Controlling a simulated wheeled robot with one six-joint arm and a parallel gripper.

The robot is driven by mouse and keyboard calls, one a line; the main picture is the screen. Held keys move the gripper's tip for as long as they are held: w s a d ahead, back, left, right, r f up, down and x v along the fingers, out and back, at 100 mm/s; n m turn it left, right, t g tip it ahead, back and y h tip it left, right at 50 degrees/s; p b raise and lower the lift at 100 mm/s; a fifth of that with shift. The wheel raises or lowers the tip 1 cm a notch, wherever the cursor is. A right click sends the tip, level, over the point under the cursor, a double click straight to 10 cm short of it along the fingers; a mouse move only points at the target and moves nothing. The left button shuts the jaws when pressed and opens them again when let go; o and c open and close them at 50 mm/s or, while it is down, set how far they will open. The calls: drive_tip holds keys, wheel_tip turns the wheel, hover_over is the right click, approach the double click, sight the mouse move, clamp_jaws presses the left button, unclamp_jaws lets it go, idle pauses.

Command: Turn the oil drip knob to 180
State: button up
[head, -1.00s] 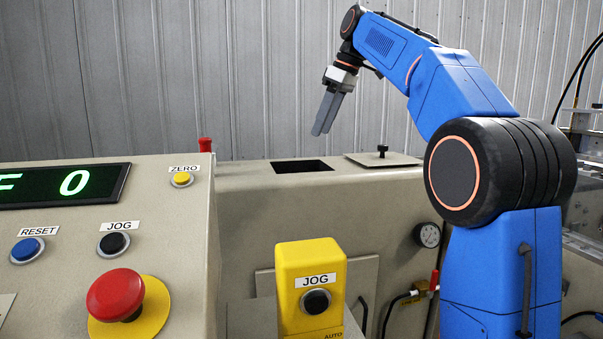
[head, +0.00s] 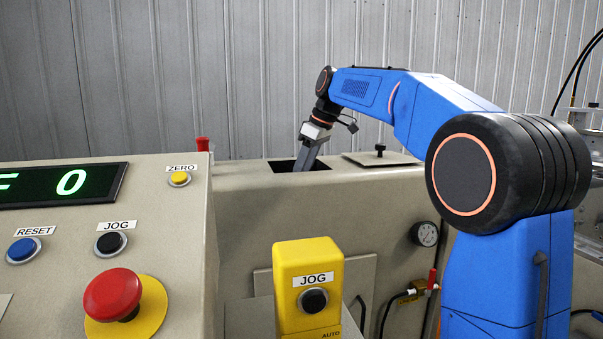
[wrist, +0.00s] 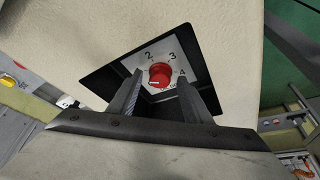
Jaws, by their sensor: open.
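The oil drip knob (wrist: 159,75) is red and round with a light pointer mark. It sits on a white dial plate (wrist: 149,56) with numbers, 2, 3 and 4 being readable, inside a dark square recess. My gripper (wrist: 158,84) is open in the wrist view, its two fingers on the left and right of the knob. I cannot tell whether they touch it. In the head view my gripper (head: 303,165) points down into the opening (head: 318,166) in the machine top; its fingertips and the knob are hidden there.
The opening's walls stand close around my fingers. A lid with a black knob (head: 380,150) lies to its right. A control panel with a red emergency button (head: 113,295) stands at left, and a yellow JOG box (head: 309,285) in front. A gauge (head: 425,234) is on the machine's front.

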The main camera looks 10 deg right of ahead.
drive_tip(key=shift+f, duration=0.15)
drive_tip(key=c, duration=1.1)
drive_tip(key=shift+o, duration=0.2)
